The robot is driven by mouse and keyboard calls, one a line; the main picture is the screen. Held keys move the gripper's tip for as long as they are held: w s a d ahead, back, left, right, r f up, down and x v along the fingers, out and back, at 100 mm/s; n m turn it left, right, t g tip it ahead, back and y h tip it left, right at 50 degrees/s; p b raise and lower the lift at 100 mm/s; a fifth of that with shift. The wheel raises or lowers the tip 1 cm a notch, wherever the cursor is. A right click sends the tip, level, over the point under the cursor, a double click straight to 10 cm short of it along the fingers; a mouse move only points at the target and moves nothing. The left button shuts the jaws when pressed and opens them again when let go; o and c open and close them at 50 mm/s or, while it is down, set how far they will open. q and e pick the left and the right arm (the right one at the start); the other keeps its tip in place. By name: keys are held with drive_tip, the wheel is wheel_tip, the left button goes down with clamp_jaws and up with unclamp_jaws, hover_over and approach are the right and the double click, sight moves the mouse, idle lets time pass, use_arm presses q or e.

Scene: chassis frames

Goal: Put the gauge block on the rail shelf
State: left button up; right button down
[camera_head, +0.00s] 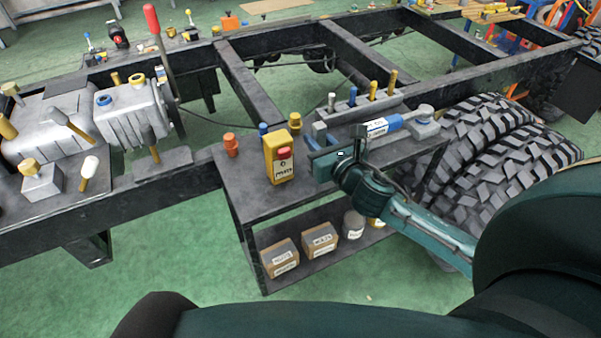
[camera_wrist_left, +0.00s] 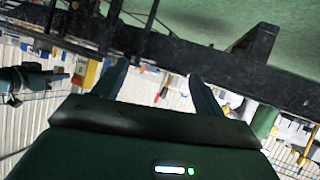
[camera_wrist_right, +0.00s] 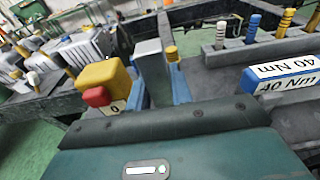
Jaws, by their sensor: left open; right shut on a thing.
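My right gripper (camera_head: 322,150) is shut on a grey upright block, the gauge block (camera_head: 319,130), above the dark shelf unit's top. In the right wrist view the gauge block (camera_wrist_right: 152,68) stands between the fingers of the right gripper (camera_wrist_right: 155,85), its lower part hidden. The dark shelf unit (camera_head: 245,202) sits against the chassis rail and has a top and a lower shelf; I cannot tell which part is the rail shelf. My left gripper (camera_wrist_left: 157,85) is open and empty in the left wrist view; it is not in the head view.
A yellow box with a red button (camera_head: 279,158) stands just left of the right gripper. An orange fitting (camera_head: 231,145) is farther left. A blue torque tool (camera_head: 384,126) and a peg holder (camera_head: 360,108) lie behind. Boxes (camera_head: 280,257) fill part of the lower shelf. Large tyres (camera_head: 500,135) are at right.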

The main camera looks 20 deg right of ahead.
wheel_tip(320, 180, down, 7)
drive_tip(key=shift+f+b, duration=0.1)
drive_tip(key=shift+b, duration=1)
drive_tip(key=shift+f, duration=0.4)
use_arm(q)
drive_tip(key=shift+s+f+n, duration=0.1)
drive_tip(key=shift+f+n, duration=0.2)
drive_tip(key=shift+f, duration=0.5)
use_arm(e)
drive_tip(key=c, duration=1.3)
unclamp_jaws()
drive_tip(key=shift+o, duration=0.2)
